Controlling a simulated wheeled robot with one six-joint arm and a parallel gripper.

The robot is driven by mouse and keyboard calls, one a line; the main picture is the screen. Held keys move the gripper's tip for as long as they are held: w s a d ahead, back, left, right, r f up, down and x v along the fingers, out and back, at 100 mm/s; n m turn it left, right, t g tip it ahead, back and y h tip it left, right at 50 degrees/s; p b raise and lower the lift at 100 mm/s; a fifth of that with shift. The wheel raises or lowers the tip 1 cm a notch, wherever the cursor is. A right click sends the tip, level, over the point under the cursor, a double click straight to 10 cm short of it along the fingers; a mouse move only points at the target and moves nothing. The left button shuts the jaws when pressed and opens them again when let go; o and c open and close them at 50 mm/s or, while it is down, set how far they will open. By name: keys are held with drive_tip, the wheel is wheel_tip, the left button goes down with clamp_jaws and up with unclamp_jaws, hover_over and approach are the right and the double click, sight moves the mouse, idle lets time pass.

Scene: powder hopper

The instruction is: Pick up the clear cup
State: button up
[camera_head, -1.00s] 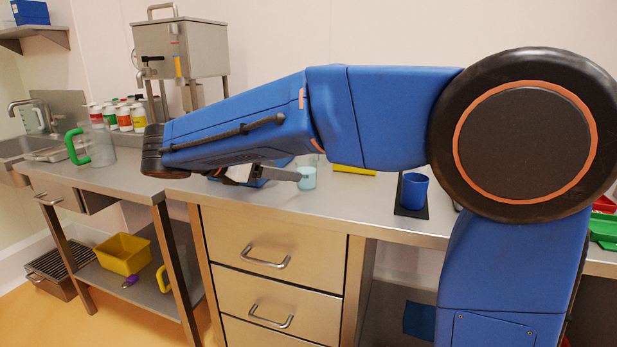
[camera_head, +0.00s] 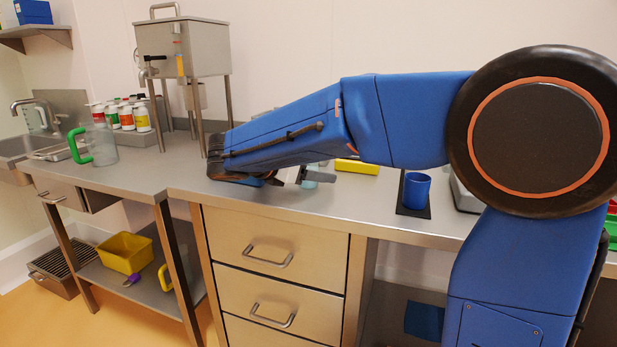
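A yellow block (camera_head: 357,167) lies behind to the right. A blue cup (camera_head: 416,187) stands on a dark mat (camera_head: 414,212). A clear jug with a green handle (camera_head: 79,146) and a steel hopper (camera_head: 182,48) are at the left. The counter's front middle is clear.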

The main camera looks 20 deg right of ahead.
drive_tip(key=shift+x, duration=1)
drive_tip(key=shift+a, duration=0.1)
drive_tip(key=c, duration=1.2)
drive_tip(key=shift+r, duration=0.2)
wheel_tip(320, 180, up, 9)
drive_tip(key=shift+r, duration=0.2)
